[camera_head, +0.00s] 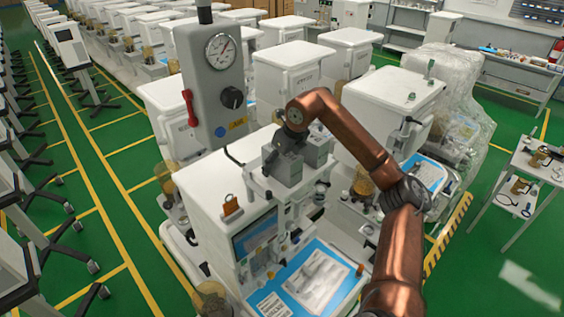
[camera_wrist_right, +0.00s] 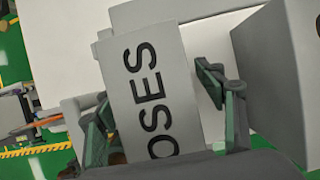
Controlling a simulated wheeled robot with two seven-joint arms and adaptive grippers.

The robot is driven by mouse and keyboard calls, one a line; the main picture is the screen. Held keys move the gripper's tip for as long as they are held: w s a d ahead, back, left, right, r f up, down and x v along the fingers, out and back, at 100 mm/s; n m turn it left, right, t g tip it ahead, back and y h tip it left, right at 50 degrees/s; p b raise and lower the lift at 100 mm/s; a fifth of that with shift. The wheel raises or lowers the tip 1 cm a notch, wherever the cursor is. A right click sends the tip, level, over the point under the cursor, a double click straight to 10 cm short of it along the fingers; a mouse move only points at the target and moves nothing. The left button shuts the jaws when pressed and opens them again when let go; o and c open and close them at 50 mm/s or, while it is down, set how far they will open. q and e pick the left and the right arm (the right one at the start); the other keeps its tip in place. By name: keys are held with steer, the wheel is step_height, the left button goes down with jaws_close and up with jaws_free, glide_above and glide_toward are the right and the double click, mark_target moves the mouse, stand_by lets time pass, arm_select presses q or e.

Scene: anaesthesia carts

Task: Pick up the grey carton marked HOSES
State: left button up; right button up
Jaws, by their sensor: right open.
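The grey carton marked with black letters, of which "OSES" shows, fills the middle of the right wrist view (camera_wrist_right: 150,90). My right gripper (camera_wrist_right: 158,105) is open, with one green-padded finger at each side of the carton. A narrow gap shows at the right finger; at the left finger I cannot tell whether it touches. In the head view my right gripper (camera_head: 289,140) points down at a grey box (camera_head: 284,168) on top of the front white cart; its lettering is not readable there. My left gripper is not in view.
A grey column with a gauge (camera_head: 220,50) rises to the left. White carts crowd behind.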

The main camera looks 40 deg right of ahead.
steer(key=shift+f, duration=0.2)
stand_by(0.6)
steer(key=shift+c, duration=0.2)
steer(key=c, duration=1.5)
steer(key=shift+r, duration=0.1)
